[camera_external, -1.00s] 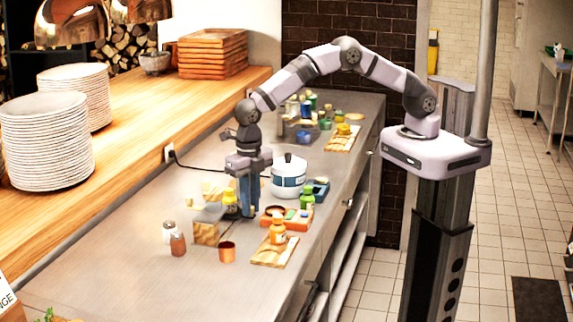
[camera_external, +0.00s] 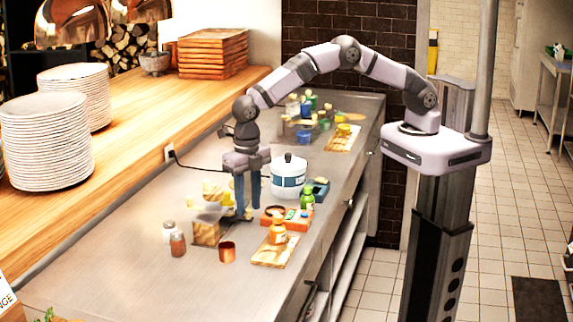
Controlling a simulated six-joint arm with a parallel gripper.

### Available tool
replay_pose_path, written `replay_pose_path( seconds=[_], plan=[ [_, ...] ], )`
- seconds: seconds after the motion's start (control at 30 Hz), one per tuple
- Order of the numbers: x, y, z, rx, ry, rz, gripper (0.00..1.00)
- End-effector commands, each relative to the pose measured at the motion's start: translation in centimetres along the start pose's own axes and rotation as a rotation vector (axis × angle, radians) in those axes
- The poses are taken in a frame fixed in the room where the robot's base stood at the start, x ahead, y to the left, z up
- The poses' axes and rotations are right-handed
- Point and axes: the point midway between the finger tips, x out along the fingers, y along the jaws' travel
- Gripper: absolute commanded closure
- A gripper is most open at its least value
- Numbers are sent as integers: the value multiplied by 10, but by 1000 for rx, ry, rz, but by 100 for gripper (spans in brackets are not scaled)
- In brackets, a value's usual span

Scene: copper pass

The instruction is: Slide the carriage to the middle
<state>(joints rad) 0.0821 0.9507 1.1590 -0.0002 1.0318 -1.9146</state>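My gripper (camera_external: 248,213) points straight down over the counter, left of the white pot and behind the orange tray. Its two blue-grey fingers show a gap between them, with nothing clearly held. I cannot pick out the carriage with certainty. From this angle I cannot tell whether the fingertips touch anything.
A white pot (camera_external: 288,176) and an orange tray (camera_external: 294,222) with small items stand to the right. The left front counter (camera_external: 110,270) is clear.

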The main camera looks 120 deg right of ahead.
Motion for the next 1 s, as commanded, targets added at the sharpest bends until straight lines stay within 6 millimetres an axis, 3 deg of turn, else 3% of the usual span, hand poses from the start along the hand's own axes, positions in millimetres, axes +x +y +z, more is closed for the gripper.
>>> replay_pose_path(
  seconds=[0.53,1.0],
  plan=[
    [-43,0,0,0,0,0,69],
    [-47,0,0,0,0,0,69]
  ],
)
